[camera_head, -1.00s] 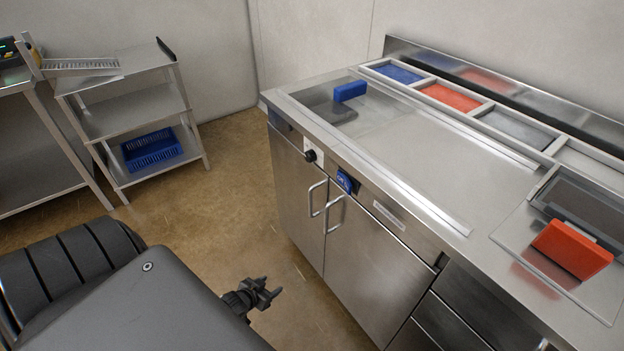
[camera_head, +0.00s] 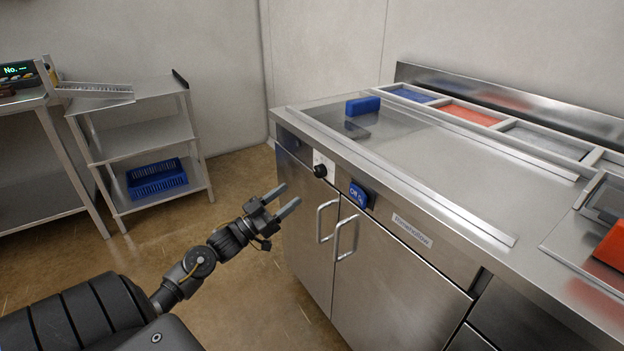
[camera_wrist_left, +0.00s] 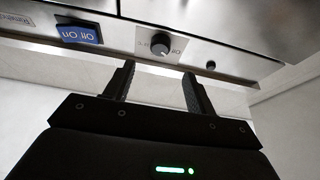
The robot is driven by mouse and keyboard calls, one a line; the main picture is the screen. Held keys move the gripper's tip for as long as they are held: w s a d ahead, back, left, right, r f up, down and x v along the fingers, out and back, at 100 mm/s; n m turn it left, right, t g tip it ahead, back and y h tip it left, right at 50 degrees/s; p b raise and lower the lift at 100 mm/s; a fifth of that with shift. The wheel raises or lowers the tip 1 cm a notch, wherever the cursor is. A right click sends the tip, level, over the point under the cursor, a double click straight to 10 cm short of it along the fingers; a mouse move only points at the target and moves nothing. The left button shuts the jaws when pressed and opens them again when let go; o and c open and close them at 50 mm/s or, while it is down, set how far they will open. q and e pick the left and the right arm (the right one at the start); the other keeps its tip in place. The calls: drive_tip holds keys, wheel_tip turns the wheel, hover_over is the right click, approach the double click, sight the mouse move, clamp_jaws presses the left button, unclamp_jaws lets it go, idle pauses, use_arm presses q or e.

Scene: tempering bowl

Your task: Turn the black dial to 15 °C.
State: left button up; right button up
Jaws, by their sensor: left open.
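The black dial (camera_head: 320,171) sits on a white plate on the front of the steel counter, near its left end. It also shows in the left wrist view (camera_wrist_left: 161,47), just above my fingertips in the picture, with its scale too small to read. My left gripper (camera_head: 285,200) is open and empty, apart from the dial, to its left and a little lower in the head view. In the left wrist view the two fingers (camera_wrist_left: 160,78) point toward the panel with the dial between their lines. My right gripper is not in view.
A blue on/off switch (camera_head: 359,195) is to the right of the dial. Two door handles (camera_head: 337,230) stick out below. A blue block (camera_head: 363,105) is on the counter. A steel shelf (camera_head: 130,145) with a blue basket (camera_head: 157,178) stands left; the floor between is clear.

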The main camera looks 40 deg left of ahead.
sight(316, 174)
use_arm(q)
drive_tip(key=x, duration=0.9)
drive_tip(key=shift+w, duration=0.3)
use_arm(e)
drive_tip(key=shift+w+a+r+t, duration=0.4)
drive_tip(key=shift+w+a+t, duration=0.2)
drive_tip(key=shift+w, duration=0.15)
use_arm(q)
drive_tip(key=c, duration=1)
